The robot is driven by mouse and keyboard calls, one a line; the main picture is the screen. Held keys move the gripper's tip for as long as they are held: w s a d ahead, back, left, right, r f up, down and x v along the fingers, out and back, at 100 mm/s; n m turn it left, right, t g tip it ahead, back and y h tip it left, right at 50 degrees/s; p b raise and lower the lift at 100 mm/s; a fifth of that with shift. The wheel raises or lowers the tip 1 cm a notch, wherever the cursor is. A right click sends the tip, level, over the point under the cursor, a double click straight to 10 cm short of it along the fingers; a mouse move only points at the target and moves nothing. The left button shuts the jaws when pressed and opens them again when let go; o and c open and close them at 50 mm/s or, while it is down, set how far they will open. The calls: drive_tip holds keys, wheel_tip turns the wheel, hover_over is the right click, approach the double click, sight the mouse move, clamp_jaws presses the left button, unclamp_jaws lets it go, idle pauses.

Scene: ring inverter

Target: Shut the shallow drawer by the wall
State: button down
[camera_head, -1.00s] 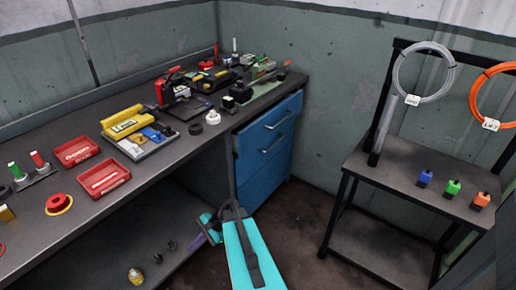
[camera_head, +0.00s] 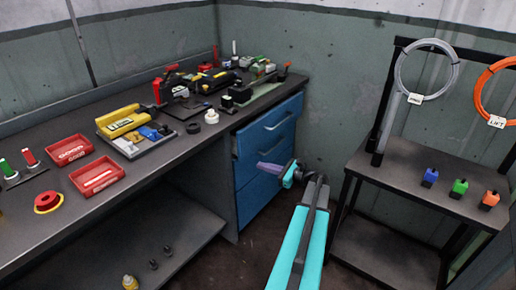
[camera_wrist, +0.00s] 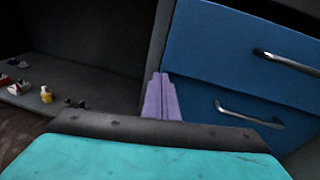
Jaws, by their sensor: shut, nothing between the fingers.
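The blue drawer unit (camera_head: 262,197) stands under the far end of the bench by the wall. Its shallow top drawer (camera_head: 258,138) sticks out a little past the fronts below, with a dark gap at its left side and a silver handle on its face. The wrist view shows the top drawer (camera_wrist: 225,45) at upper right and a lower drawer (camera_wrist: 195,100) with its own handle. My gripper (camera_head: 264,167) is shut and empty, its purple fingers pointing at the unit below the top drawer. The fingers (camera_wrist: 160,85) also show in the wrist view. I cannot tell whether they touch.
The bench top (camera_head: 185,150) carries red trays, a yellow device and several tools. A dark side table (camera_head: 400,175) with coloured blocks and hanging cable coils stands at right. Bare floor lies between it and the drawers. A lower shelf (camera_head: 165,240) is under the bench.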

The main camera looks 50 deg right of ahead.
sight(252, 141)
drive_tip(key=s+d+r+m+t+h, duration=0.1)
drive_tip(key=s+d+r+m+h, duration=0.1)
drive_tip(key=s+d+r, duration=0.2)
drive_tip(key=shift+s+d+r+t, duration=0.15)
drive_tip(key=shift+s+d+t, duration=0.15)
drive_tip(key=shift+s+d, duration=0.75)
drive_tip(key=shift+w+d, duration=0.2)
drive_tip(key=shift+w, duration=0.15)
drive_tip(key=w, duration=1.4)
drive_tip(key=shift+d, duration=0.2)
